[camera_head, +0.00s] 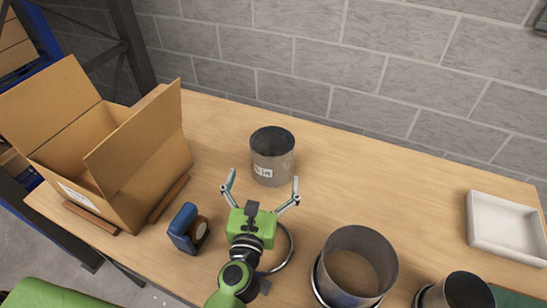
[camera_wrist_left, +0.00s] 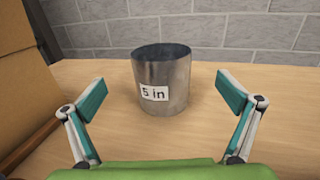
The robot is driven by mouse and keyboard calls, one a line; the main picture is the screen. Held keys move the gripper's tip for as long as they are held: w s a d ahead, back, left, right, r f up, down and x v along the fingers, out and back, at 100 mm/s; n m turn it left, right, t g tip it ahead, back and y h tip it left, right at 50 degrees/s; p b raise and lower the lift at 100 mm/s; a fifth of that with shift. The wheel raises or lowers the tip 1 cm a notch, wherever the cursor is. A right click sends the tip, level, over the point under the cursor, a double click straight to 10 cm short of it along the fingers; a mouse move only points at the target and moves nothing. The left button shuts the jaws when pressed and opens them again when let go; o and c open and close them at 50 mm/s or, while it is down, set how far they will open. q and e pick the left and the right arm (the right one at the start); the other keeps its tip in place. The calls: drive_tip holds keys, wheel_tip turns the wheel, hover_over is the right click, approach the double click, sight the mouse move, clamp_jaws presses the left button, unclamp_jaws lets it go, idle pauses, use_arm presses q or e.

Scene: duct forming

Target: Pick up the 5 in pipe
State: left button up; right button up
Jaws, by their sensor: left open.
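The 5 in pipe (camera_head: 272,157) is a short grey metal cylinder standing upright on the wooden table, toward the back. Its white "5 in" label faces my left gripper in the left wrist view (camera_wrist_left: 163,82). My left gripper (camera_head: 261,188) is green with teal-padded fingers, spread wide open and empty. It is on the near side of the pipe, and the pipe stands just beyond and between the fingertips. In the left wrist view the open fingers (camera_wrist_left: 160,95) frame the pipe without touching it. My right gripper is not in view.
An open cardboard box (camera_head: 140,165) stands at the left, with a blue tape-like item (camera_head: 182,228) near it. A wider metal pipe (camera_head: 358,262) and another (camera_head: 465,292) stand at the front right. A white tray (camera_head: 507,252) is at the far right. Table right of the pipe is clear.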

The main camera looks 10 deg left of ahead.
sight(268, 158)
use_arm(q)
drive_tip(key=w, duration=0.3)
drive_tip(key=w+p, duration=0.1)
drive_tip(key=w, duration=0.4)
drive_tip(key=shift+w+a+r+p, duration=0.15)
drive_tip(key=shift+w+a+p, duration=0.1)
drive_tip(key=shift+w+p, duration=0.15)
drive_tip(key=w, duration=0.4)
drive_tip(key=shift+w+f, duration=0.2)
drive_tip(key=shift+s, duration=0.15)
drive_tip(key=shift+c, duration=0.4)
drive_tip(key=shift+r, duration=0.1)
drive_tip(key=c, duration=1.5)
drive_tip(key=shift+c, duration=0.2)
